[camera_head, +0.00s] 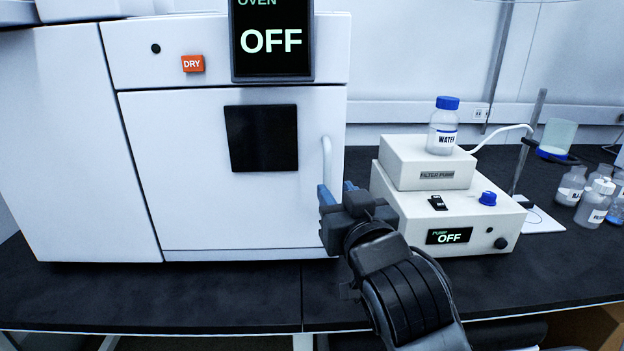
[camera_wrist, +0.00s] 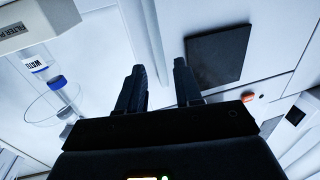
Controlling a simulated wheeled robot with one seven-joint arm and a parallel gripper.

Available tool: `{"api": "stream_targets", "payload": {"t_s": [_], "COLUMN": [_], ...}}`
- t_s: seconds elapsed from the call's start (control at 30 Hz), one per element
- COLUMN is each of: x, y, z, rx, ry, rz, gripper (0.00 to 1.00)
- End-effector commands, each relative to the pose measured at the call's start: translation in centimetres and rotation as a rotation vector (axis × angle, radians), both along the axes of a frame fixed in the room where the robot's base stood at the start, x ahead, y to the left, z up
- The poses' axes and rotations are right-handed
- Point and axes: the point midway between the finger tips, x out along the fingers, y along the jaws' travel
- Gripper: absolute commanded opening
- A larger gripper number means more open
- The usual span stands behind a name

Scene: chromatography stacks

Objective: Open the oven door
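The oven is a large white box. Its door (camera_head: 190,180) looks shut, flush with the body, and has a dark square window (camera_head: 262,138) that also shows in the wrist view (camera_wrist: 217,54). A pale vertical handle (camera_head: 327,158) is at the door's right edge. My gripper (camera_head: 338,189) is just below and in front of the handle, with blue fingers pointing toward the oven. In the wrist view its two dark fingers (camera_wrist: 159,68) are apart, with nothing visibly held between them. I cannot tell whether a finger touches the handle.
The oven's display (camera_head: 271,40) reads OFF, beside an orange DRY button (camera_head: 193,63). Close to the right of my gripper stands the filter pump (camera_head: 400,208) with a water bottle (camera_head: 443,127) on top. Several small bottles (camera_head: 594,200) stand at far right. The black counter (camera_head: 230,285) is clear in front.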

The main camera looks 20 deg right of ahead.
Motion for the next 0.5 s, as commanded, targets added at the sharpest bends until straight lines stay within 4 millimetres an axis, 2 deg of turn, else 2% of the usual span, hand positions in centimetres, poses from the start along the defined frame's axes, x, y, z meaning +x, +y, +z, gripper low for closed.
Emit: {"api": "stream_targets", "payload": {"t_s": [0.3,0.5], "x": [4.8,6.3], "y": [-0.6,-0.8], "z": [0.1,0.0], "rx": [0.000,0.000], "ry": [-0.002,-0.001], "rz": [-0.001,0.000], "gripper": [0.35,0.35]}}
